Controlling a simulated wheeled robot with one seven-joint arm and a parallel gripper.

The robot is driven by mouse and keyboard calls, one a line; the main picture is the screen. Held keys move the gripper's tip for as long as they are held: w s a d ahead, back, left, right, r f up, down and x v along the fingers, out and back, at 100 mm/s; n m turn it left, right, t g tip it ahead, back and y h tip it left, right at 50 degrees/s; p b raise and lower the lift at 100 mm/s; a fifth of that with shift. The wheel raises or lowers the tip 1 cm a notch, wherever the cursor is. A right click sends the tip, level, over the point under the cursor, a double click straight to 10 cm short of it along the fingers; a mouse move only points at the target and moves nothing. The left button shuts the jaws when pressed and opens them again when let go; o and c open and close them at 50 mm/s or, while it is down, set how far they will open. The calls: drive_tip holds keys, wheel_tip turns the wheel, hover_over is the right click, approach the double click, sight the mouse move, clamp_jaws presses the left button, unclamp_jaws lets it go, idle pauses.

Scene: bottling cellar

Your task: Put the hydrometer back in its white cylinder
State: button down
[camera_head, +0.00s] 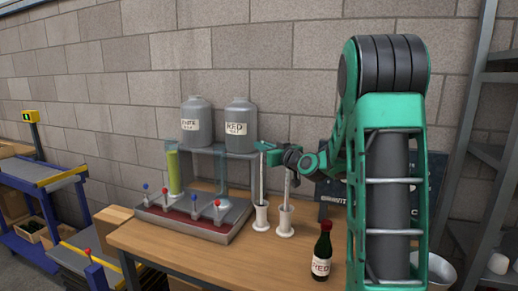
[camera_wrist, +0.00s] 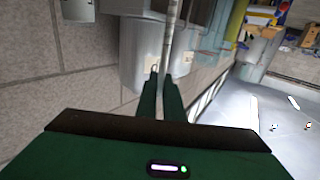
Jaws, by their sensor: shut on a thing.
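My gripper (camera_head: 264,148) is shut on a thin pale rod, the hydrometer (camera_head: 262,180). The hydrometer hangs upright below the fingers, and its lower end meets the mouth of the left white cylinder (camera_head: 261,219). I cannot tell how far it is inside. A second white cylinder (camera_head: 285,222) stands close on the right with another pale rod (camera_head: 287,188) upright in it. In the wrist view the hydrometer (camera_wrist: 173,30) runs away from between my fingertips (camera_wrist: 163,80).
A filling stand with two grey tanks (camera_head: 239,137) and a metal drip tray (camera_head: 222,236) stands left of the cylinders on the wooden table (camera_head: 160,252). A dark red-capped bottle (camera_head: 322,255) stands near the front. A brick wall is behind.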

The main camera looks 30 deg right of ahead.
drive_tip(key=shift+f, duration=2.2)
drive_tip(key=c, duration=1.8)
unclamp_jaws()
drive_tip(key=s, duration=1)
drive_tip(key=shift+s+d+f, duration=0.1)
drive_tip(key=shift+s+d, duration=0.05)
drive_tip(key=shift+s, duration=0.2)
